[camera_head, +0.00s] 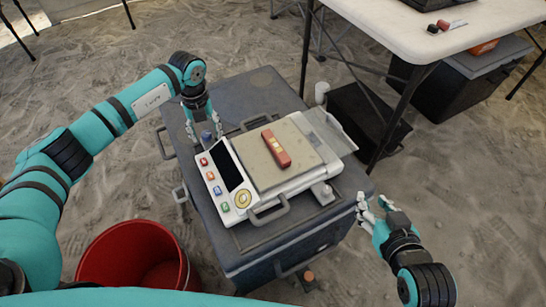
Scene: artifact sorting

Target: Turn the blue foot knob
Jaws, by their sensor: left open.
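A white scale (230,215) with a flat tan plate (257,165) sits on a dark grey case. A small blue foot knob (206,136) is at the scale's far left corner. My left gripper (205,128) points down right at this knob, with its fingers open around or beside it; I cannot tell whether they touch it. A red block (275,147) with yellowish markings lies on the plate. My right gripper (367,206) is open and empty, off the near right side of the case.
The dark case (262,88) has handles at its sides. A red bucket (138,255) stands at the lower left. A white table (450,30) with small items is at the upper right, with dark boxes below it. Sandy ground is open at the far left.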

